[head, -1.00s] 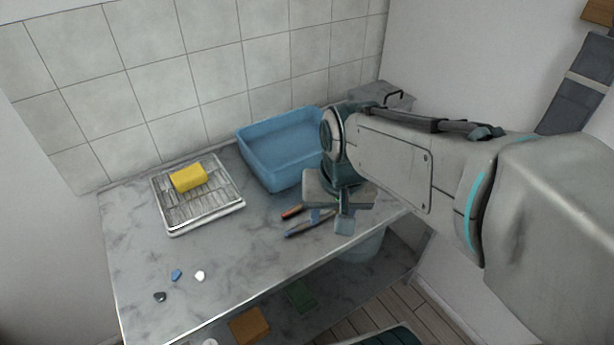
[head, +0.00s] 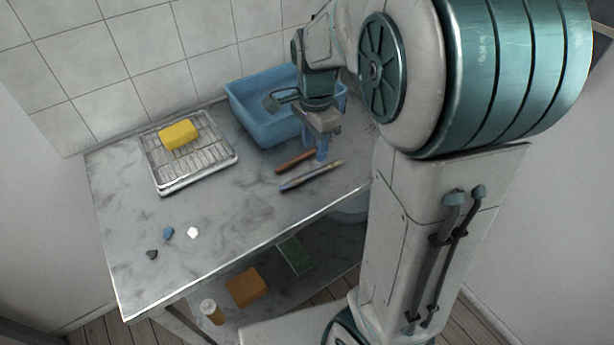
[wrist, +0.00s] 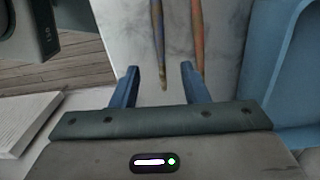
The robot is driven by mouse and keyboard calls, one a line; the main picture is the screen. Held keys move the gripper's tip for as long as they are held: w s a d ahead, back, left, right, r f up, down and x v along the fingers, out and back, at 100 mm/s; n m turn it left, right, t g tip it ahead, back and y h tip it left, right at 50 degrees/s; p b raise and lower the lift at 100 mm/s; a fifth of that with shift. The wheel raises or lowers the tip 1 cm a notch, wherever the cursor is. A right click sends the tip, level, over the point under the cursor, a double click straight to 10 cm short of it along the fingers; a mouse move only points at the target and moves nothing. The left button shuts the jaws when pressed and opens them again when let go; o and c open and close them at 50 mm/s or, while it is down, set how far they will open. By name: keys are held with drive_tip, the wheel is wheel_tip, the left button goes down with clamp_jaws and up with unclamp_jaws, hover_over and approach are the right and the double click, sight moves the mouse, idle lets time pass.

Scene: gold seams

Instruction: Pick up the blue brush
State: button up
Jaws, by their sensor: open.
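The blue brush (head: 304,179) lies on the marble counter near its front edge, slanting up to the right. In the wrist view the brush (wrist: 157,38) runs down from the top edge, its brownish end between my fingers in the picture. A reddish-brown brush (head: 294,162) lies beside it on the wall side; the wrist view shows it (wrist: 197,38) near the right finger. My gripper (head: 322,154) is open and empty, pointing down by the right part of the brushes. Its two blue fingers (wrist: 159,68) are apart. Their exact height above the counter is hard to tell.
A blue basin (head: 262,122) stands just behind the brushes. A drying rack (head: 205,168) with a yellow sponge (head: 179,134) is at the left. Small blue, white and dark pieces lie at the front left. A lower shelf holds an orange block (head: 245,287) and a green one (head: 294,255).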

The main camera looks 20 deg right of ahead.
sight(312, 172)
wheel_tip(312, 172, down, 8)
drive_tip(key=shift+a+r+b, duration=0.15)
drive_tip(key=shift+b, duration=0.35)
clamp_jaws()
